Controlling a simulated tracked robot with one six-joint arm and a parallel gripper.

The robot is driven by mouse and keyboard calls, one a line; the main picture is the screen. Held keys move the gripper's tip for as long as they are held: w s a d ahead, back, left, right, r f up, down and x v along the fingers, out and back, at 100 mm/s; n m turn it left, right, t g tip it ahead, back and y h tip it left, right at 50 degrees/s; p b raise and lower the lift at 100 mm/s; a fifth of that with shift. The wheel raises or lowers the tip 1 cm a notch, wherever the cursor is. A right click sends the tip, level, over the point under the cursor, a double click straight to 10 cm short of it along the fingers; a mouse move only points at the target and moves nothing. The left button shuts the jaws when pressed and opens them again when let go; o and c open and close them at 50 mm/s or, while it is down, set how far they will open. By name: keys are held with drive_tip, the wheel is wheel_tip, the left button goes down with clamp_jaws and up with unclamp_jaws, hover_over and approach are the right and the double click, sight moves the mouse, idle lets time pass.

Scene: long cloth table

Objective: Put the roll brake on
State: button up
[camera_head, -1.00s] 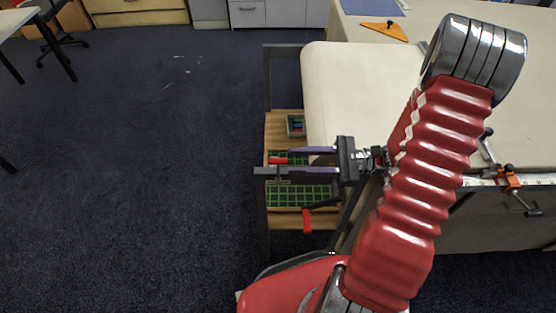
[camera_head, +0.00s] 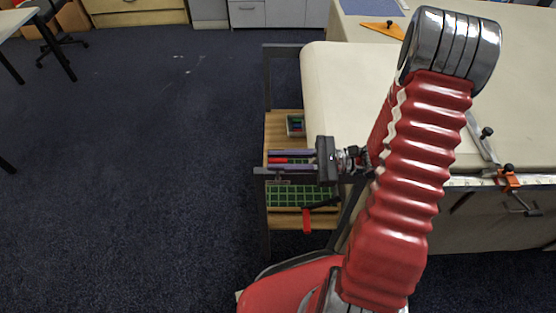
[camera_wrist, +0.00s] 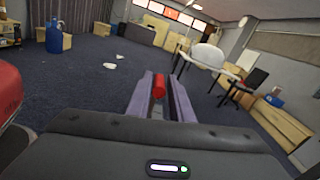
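A red grip (camera_head: 279,160), which looks like the roll brake's handle, shows at the gripper's fingers above the shelf unit at the table's end. In the wrist view the red grip (camera_wrist: 159,86) sits between the two purple-grey fingers, with little or no gap on either side. My gripper (camera_head: 285,156) reaches left from the arm and its fingers look closed on the grip. The wrist view also shows my gripper (camera_wrist: 162,85). The rest of the brake is mostly hidden by the fingers.
The shelf unit (camera_head: 284,225) holds green mats (camera_head: 290,195) and a small box (camera_head: 295,125). A second red handle (camera_head: 307,220) hangs below my gripper. The cloth table (camera_head: 345,85) lies to the right, with an orange clamp (camera_head: 508,180) on its edge. Open floor lies left.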

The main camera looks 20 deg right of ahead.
clamp_jaws()
